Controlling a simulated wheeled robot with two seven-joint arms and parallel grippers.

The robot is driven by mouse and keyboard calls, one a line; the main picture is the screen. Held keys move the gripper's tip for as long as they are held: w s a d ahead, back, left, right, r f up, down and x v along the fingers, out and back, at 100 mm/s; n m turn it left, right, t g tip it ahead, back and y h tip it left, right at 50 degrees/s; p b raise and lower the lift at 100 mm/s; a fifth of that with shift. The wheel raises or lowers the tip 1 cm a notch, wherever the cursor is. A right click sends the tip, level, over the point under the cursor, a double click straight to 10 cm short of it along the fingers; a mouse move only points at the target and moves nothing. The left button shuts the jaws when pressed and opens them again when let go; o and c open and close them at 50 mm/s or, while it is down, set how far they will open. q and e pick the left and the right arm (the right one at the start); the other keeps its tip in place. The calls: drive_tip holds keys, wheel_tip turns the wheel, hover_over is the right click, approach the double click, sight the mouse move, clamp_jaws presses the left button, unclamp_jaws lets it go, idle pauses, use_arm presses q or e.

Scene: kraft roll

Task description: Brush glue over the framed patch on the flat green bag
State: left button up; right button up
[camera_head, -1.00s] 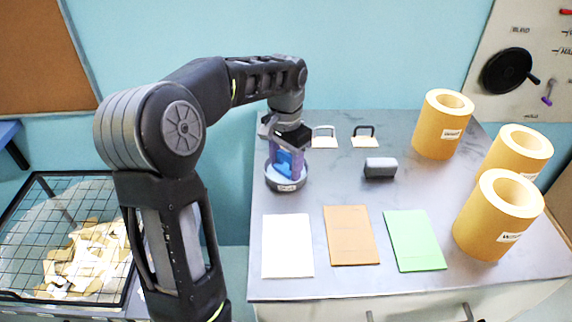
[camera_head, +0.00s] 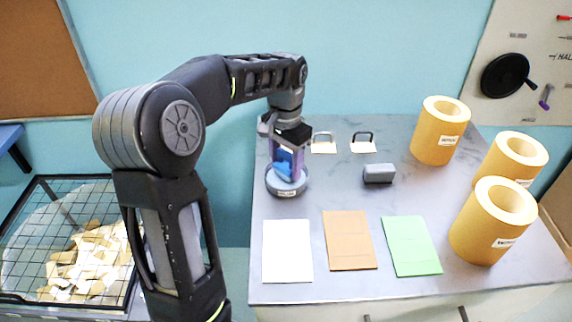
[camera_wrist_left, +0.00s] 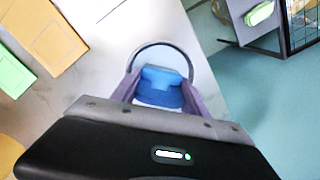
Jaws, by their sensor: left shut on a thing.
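The flat green bag (camera_head: 412,246) lies on the table, rightmost of three flat bags; part of it shows at the left edge of the wrist view (camera_wrist_left: 12,74). I cannot make out the framed patch on it. My left gripper (camera_head: 289,168) points down, its purple fingers shut on a blue brush handle (camera_head: 284,164). The wrist view shows this blue handle (camera_wrist_left: 162,88) between the fingers. The brush is over or in a round grey glue dish (camera_head: 287,190); its bristles are hidden. The right gripper is not in view.
A white bag (camera_head: 287,251) and a brown bag (camera_head: 349,240) lie left of the green one. Several large yellow rolls (camera_head: 440,131) stand at the right. A wire bin (camera_head: 70,250) holds scraps at left.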

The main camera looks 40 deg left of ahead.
sight(286, 154)
use_arm(q)
drive_tip(key=shift+r+p, duration=0.65)
drive_tip(key=shift+r, duration=1.5)
